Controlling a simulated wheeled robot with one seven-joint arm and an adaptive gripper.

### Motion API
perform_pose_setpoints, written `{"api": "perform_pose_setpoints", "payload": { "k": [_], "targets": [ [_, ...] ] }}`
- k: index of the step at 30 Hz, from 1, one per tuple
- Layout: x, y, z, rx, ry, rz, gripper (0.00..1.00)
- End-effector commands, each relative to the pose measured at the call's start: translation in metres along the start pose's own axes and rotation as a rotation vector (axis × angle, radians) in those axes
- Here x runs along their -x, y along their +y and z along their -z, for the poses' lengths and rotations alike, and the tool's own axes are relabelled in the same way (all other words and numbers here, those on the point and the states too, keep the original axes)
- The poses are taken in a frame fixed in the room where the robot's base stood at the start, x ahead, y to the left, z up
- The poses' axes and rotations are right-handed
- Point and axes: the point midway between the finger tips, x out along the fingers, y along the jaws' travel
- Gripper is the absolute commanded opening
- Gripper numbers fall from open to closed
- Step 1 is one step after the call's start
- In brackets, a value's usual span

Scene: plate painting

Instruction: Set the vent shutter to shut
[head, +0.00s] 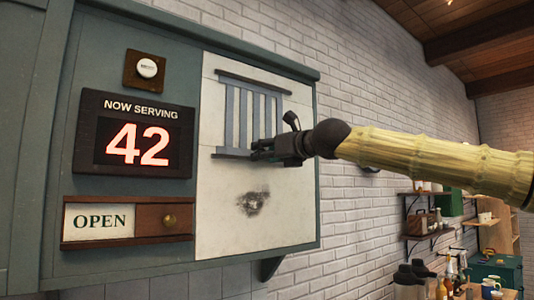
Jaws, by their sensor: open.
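The vent shutter (243,116) is a blue-grey slatted panel on the white board, between an upper and a lower rail. Its upright slats show with pale strips between them. My gripper (258,151) is at the lower right of the shutter, in front of the lower rail, and hides part of it. Its dark fingers point left and look open, with nothing seen between them. I cannot tell whether they touch the shutter.
Left of the board are a white round button (147,68), a lit "42" display (137,143) and an "OPEN" sign (99,220) with a wooden slider (158,219). A dark smudge (252,203) marks the board below. Shelves (428,230) and bottles stand at the right.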

Motion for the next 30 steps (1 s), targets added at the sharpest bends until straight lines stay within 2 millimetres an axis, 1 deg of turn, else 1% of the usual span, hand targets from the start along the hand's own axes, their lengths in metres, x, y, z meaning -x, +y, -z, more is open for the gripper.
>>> {"api": "perform_pose_setpoints", "payload": {
  "k": [4, 8, 21, 25, 30],
  "targets": [
    [0.004, 0.0, 0.0, 0.0, 0.0, -0.001, 0.44],
    [0.017, -0.001, -0.001, -0.001, -0.001, 0.0, 0.44],
    [0.091, -0.002, -0.001, 0.0, -0.003, 0.001, 0.44],
    [0.107, -0.003, 0.0, -0.001, -0.002, 0.001, 0.44],
    [0.118, -0.003, 0.0, -0.002, -0.001, 0.001, 0.44]
  ]
}}
